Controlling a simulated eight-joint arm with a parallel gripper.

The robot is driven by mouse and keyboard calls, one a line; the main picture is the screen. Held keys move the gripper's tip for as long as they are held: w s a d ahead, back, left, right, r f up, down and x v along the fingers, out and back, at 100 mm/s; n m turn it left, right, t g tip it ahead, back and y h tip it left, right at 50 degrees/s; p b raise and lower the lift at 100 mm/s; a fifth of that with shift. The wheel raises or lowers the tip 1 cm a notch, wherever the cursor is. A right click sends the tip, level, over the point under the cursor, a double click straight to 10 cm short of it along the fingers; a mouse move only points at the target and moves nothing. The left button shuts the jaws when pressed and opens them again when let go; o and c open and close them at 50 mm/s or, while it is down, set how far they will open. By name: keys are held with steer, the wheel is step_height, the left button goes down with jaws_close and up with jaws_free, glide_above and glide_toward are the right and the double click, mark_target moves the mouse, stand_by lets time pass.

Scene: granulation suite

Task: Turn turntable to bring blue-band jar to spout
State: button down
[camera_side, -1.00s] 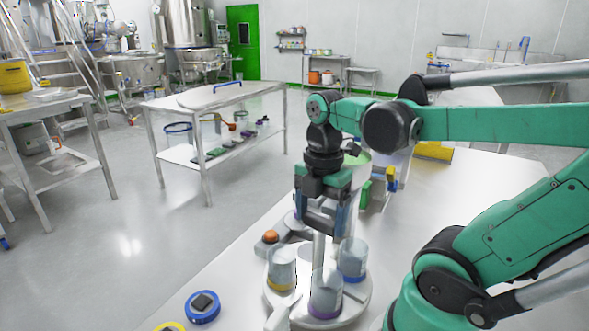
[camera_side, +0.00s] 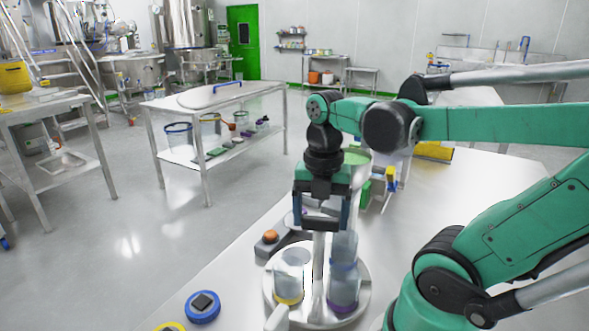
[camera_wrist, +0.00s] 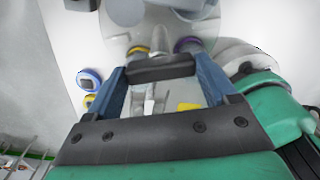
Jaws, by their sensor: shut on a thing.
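The pale round turntable (camera_side: 270,300) stands on the bench in the side view, with an upright grey post (camera_side: 318,262) at its middle. My gripper (camera_side: 320,224) is above it, fingers down, shut at the top of the post; the exact grip is partly hidden. The blue-band jar (camera_side: 344,250) is at the right back of the turntable, partly behind the purple-band jar (camera_side: 343,292). The yellow-band jar (camera_side: 289,282) is at the left front. The wrist view shows my gripper (camera_wrist: 160,68) with the turntable beyond. I cannot make out the spout; a hopper with green contents (camera_side: 356,157) stands behind my gripper.
A grey box with an orange knob (camera_side: 270,238) sits just left of the turntable. A blue ring with a dark block (camera_side: 203,306) and part of a yellow ring (camera_side: 170,327) lie at the front left.

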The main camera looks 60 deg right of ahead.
steer(key=shift+n, duration=2.5)
jaws_free()
steer(key=shift+r, duration=0.1)
steer(key=shift+r, duration=2.75)
